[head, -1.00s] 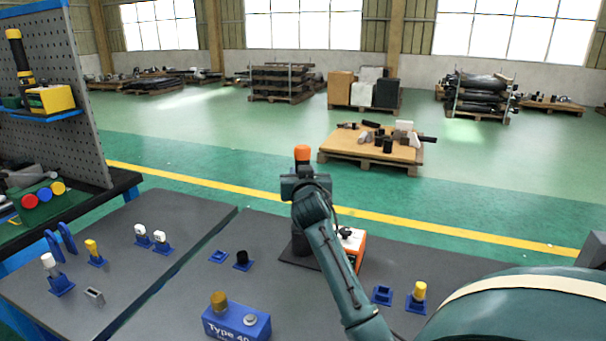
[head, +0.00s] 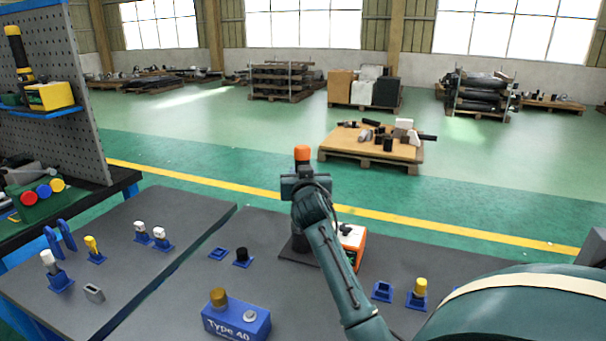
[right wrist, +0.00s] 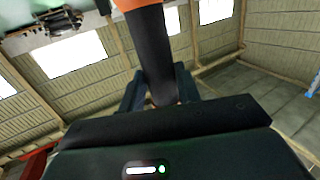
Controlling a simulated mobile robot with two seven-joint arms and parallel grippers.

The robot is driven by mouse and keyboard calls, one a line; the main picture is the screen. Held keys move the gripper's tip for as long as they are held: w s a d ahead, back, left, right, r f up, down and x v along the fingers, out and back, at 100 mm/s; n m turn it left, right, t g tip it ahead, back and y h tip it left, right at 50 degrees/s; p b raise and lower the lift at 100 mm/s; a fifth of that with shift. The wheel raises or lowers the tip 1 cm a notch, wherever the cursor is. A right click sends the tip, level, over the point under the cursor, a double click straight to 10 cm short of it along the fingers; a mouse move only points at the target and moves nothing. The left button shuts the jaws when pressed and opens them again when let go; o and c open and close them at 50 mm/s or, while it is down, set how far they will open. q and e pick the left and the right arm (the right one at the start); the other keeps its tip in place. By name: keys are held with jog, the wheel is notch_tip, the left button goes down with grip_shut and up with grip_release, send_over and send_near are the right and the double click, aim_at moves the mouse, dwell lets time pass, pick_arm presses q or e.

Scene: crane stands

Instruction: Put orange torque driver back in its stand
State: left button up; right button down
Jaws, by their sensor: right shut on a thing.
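The orange torque driver (head: 302,153) shows its orange end above my right gripper in the head view. In the right wrist view its black shaft (right wrist: 152,45) stands between the two fingers, with the orange part at the top edge. My right gripper (head: 303,187) is shut on it; it also shows in the right wrist view (right wrist: 158,95). A dark upright part (head: 298,243) shows below the gripper over a dark plate (head: 290,257); my arm hides some of it, and I cannot tell whether it is the driver or its stand. My left gripper is out of view.
An orange and white box (head: 352,243) stands just right of my right forearm. Empty-looking blue holders (head: 218,254) (head: 382,291) sit on the table, near a holder with a yellow piece (head: 420,287). A blue Type 40 box (head: 236,322) is in front.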

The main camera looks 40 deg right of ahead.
jog(key=shift+f+b, duration=0.85)
jog(key=shift+f, duration=0.2)
dwell(1.3)
jog(key=shift+f+b, duration=0.4)
jog(key=shift+f, duration=0.2)
dwell(0.5)
jog(key=c, duration=1.3)
grip_release()
jog(key=o, duration=0.4)
jog(key=shift+f, duration=0.1)
jog(key=shift+c, duration=0.2)
jog(key=shift+f, duration=0.25)
jog(key=shift+p+v, duration=1)
jog(key=shift+v, duration=1.6)
jog(key=shift+r, duration=0.2)
